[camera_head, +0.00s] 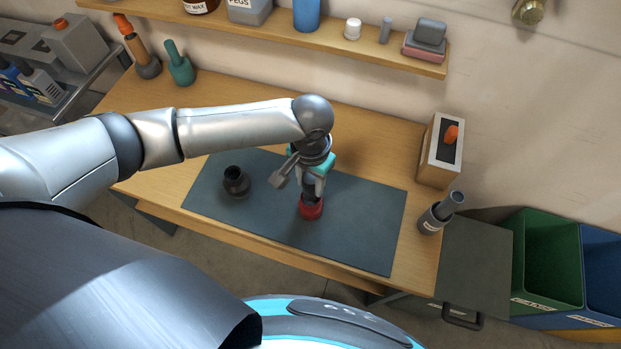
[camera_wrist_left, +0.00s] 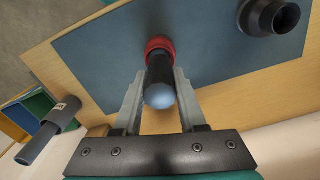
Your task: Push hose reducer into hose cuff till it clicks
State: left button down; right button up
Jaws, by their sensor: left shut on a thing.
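My left gripper (camera_head: 313,183) points down over the dark mat and is shut on a dark cylinder (camera_wrist_left: 160,85) with a red end. The cylinder sits between the two fingers in the left wrist view, its rounded bluish-grey end nearer the camera. Its red end (camera_head: 311,207) is lowest, at or just above the mat; I cannot tell if it touches. A black stepped, hollow piece (camera_head: 236,182) stands on the mat to the left, open mouth up, apart from the gripper. It also shows in the left wrist view (camera_wrist_left: 270,16). I cannot tell which piece is reducer or cuff. My right gripper is not in view.
The mat (camera_head: 365,230) lies on a wooden bench (camera_head: 375,140). A grey pot (camera_head: 431,221) with a tube and a wooden box (camera_head: 440,152) with an orange knob stand at the right. Two bottles stand back left, below a loaded shelf (camera_head: 390,57). The mat's right part is clear.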

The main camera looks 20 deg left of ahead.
aim_at(310, 178)
pick_arm(q)
jog(key=shift+f+b, duration=0.75)
jog(key=shift+f, duration=1.25)
jog(key=shift+c, duration=2)
grip_release()
jog(key=shift+r, duration=0.1)
notch_tip(310, 178, up, 3)
jog(key=p, duration=0.3)
jog(key=shift+p, duration=0.35)
jog(key=shift+r+p, duration=0.5)
jog(key=shift+r, duration=1.9)
